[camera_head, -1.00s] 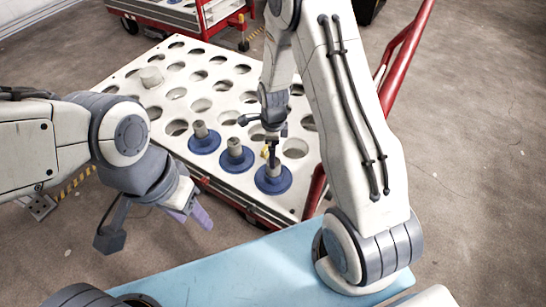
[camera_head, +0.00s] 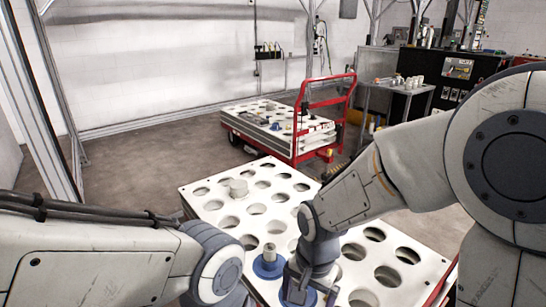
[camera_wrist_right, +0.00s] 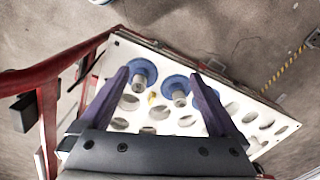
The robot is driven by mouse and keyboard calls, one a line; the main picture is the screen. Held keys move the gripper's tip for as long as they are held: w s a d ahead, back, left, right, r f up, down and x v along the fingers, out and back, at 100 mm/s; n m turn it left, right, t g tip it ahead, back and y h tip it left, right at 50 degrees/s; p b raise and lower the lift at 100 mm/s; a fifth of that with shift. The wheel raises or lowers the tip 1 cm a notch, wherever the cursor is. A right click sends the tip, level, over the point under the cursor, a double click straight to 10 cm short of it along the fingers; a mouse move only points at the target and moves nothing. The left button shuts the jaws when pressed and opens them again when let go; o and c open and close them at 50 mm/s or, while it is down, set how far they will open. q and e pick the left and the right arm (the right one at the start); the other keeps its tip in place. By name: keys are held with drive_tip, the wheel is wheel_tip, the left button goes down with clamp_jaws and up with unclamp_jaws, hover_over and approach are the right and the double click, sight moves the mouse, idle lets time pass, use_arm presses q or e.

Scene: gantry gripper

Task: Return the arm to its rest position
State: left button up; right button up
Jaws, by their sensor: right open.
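In the head view my right arm (camera_head: 410,165) reaches in from the right and bends down over a white tray (camera_head: 215,190) with round holes. Its wrist is close above a blue-based part partly hidden behind it. In the right wrist view my right gripper (camera_wrist_right: 160,76) is open, its two purple fingers apart. Between and beyond them are blue-based parts with grey cylinders, one at left (camera_wrist_right: 143,70) and one at right (camera_wrist_right: 178,88). No part is seen gripped. My left arm (camera_head: 100,255) lies across the lower left; its gripper is out of the frame.
A red cart (camera_head: 325,110) with another holed tray stands behind. A metal table (camera_head: 400,92) and dark machine (camera_head: 455,68) are at the back right. Open floor lies at the back left (camera_head: 140,155).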

drive_tip(key=s+a+r+n, duration=0.1)
drive_tip(key=s+r+n, duration=0.2)
drive_tip(key=s+n, duration=0.35)
drive_tip(key=s+a+r+n, duration=0.1)
drive_tip(key=s+r+n, duration=0.2)
drive_tip(key=s+n, duration=0.35)
use_arm(q)
wheel_tip(320, 180, up, 21)
drive_tip(key=p, duration=2)
drive_tip(key=shift+f+p, duration=0.2)
drive_tip(key=shift+p, duration=0.1)
use_arm(e)
wheel_tip(320, 180, up, 20)
drive_tip(key=shift+r+n+y, duration=0.25)
drive_tip(key=shift+n+y, duration=0.05)
